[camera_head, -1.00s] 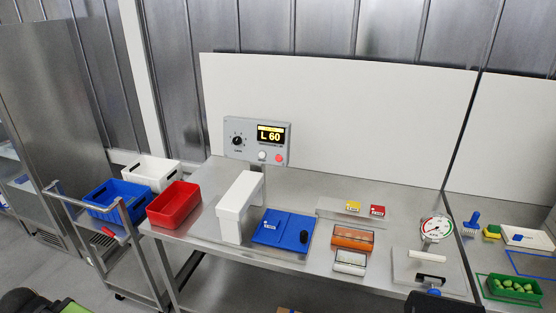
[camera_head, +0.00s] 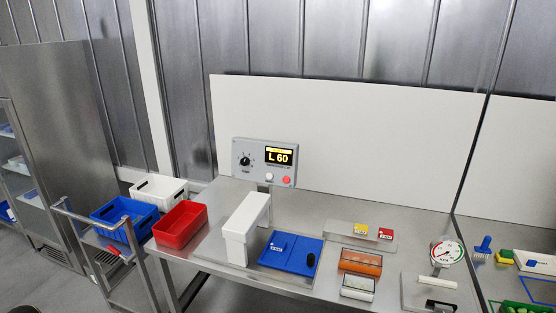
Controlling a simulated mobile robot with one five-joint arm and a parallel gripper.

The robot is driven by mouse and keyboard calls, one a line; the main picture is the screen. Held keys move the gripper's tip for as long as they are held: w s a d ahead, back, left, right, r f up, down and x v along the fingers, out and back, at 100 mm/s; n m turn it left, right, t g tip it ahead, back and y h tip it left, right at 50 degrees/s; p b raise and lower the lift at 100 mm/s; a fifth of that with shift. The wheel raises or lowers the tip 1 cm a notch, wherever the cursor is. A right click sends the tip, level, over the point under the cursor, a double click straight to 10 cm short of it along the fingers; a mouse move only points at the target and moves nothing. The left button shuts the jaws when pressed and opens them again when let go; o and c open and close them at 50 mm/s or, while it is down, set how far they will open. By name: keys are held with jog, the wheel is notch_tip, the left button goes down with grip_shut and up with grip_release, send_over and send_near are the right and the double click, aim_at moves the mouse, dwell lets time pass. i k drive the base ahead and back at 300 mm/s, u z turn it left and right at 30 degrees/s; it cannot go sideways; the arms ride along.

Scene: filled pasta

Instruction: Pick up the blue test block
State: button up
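I cannot pick out a blue test block with certainty. A small yellow block (camera_head: 361,229) and a small red block (camera_head: 386,234) with labels sit on a flat metal stand (camera_head: 340,237) on the steel table. A blue flat plate (camera_head: 283,252) with a white label lies left of them, with a dark rounded piece (camera_head: 311,260) at its right end. My gripper is not in view.
Red (camera_head: 180,225), blue (camera_head: 123,219) and white bins are at left. An orange-topped case (camera_head: 361,262) and a dial gauge (camera_head: 447,252) are at right.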

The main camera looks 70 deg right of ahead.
aim_at(276, 244)
jog(key=z, duration=0.35)
jog(key=k, duration=1.05)
jog(key=z, duration=0.6)
jog(key=i, duration=0.9)
